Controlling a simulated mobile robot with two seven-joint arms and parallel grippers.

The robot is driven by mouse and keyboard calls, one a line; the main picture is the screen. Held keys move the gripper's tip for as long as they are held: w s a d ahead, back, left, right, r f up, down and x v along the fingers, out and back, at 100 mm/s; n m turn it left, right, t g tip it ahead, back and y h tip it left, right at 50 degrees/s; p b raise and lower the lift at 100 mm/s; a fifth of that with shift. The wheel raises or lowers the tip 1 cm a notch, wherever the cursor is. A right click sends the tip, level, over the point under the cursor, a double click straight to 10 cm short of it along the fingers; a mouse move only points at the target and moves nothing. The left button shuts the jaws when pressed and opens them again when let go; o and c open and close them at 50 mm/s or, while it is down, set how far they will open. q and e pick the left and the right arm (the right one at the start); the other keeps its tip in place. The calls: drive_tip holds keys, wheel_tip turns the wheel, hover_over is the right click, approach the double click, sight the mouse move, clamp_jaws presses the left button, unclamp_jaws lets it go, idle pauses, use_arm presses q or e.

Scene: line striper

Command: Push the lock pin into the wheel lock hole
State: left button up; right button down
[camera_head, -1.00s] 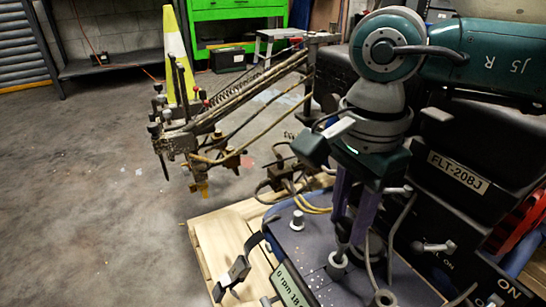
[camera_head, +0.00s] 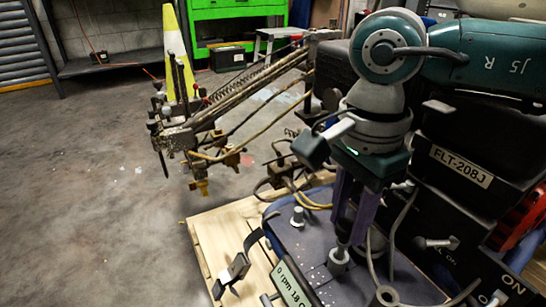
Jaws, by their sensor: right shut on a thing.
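My right gripper (camera_head: 350,243) comes down from the upper right, over the dark control panel (camera_head: 303,245) of the line striper. Its purple fingers are shut on a slim upright metal piece, whose grey collar (camera_head: 338,260) shows at the panel just below the fingertips. I cannot tell for sure that this piece is the lock pin. The fingers cover its upper part. I cannot make out the wheel lock hole. My left gripper is not in view.
A small knob (camera_head: 298,216) stands on the panel left of my gripper. A display (camera_head: 291,285) and a lever (camera_head: 236,268) are in front. Hoses loop beside the fingers. The striper's arm (camera_head: 245,90) reaches out left over open floor (camera_head: 80,200). A yellow-and-white cone (camera_head: 174,45) stands behind.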

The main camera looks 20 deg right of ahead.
drive_tip(key=shift+f+b, duration=1.4)
drive_tip(key=shift+f, duration=0.35)
drive_tip(key=shift+c, duration=0.7)
unclamp_jaws()
drive_tip(key=shift+r, duration=0.1)
drive_tip(key=shift+r, duration=0.15)
wheel_tip(320, 180, up, 7)
drive_tip(key=p, duration=0.6)
idle(0.6)
